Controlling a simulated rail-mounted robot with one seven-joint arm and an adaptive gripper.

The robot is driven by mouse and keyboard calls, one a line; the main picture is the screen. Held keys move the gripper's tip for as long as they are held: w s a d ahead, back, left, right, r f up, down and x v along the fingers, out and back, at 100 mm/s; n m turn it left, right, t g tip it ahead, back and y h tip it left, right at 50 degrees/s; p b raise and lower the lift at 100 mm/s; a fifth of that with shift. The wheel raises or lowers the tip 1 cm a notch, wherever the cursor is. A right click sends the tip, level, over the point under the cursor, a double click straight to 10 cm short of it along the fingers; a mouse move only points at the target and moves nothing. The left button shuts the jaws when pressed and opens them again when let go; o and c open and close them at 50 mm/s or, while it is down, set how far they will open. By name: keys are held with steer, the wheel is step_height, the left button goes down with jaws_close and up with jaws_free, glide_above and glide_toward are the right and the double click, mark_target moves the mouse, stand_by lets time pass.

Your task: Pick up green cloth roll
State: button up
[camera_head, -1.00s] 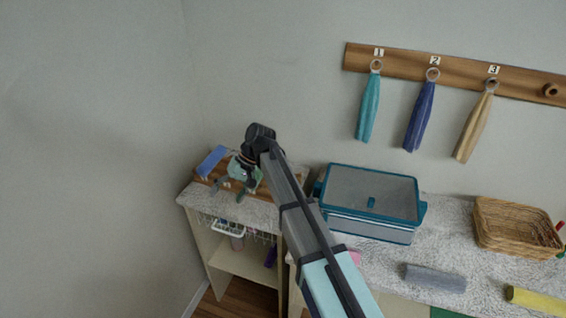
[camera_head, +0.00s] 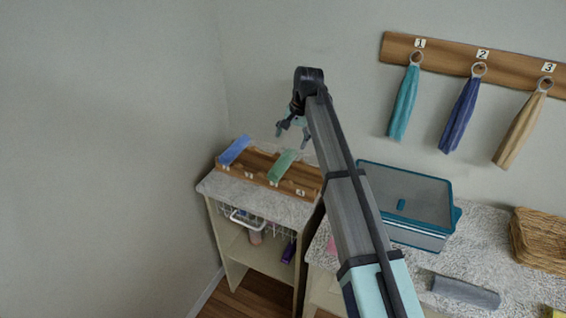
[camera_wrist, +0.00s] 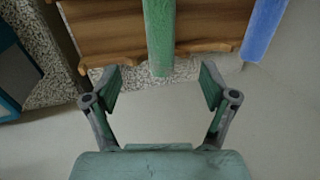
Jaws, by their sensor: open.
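The green cloth roll (camera_head: 282,166) lies on a wooden rack (camera_head: 256,176) with numbered slots, on top of the left cabinet. In the wrist view the green roll (camera_wrist: 159,38) runs down from the top edge, and its near end lies beyond and between my fingertips. My gripper (camera_head: 292,130) is open and empty, above and behind the rack in the head view. In the wrist view my gripper (camera_wrist: 157,84) has its fingers spread wide, apart from the roll. My forearm hides the rack's right side in part.
A blue roll (camera_head: 234,150) lies on the same rack, left of the green one. A grey roll (camera_head: 465,292) and a wicker basket (camera_head: 540,240) are farther right. Towels hang on the wall rail (camera_head: 450,64).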

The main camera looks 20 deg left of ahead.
mark_target(284, 158)
steer(key=p+x, duration=0.1)
steer(key=x, duration=0.4)
steer(key=shift+p+x, duration=1)
steer(key=shift+x, duration=1.65)
steer(key=shift+s+a, duration=0.15)
steer(key=c, duration=1.3)
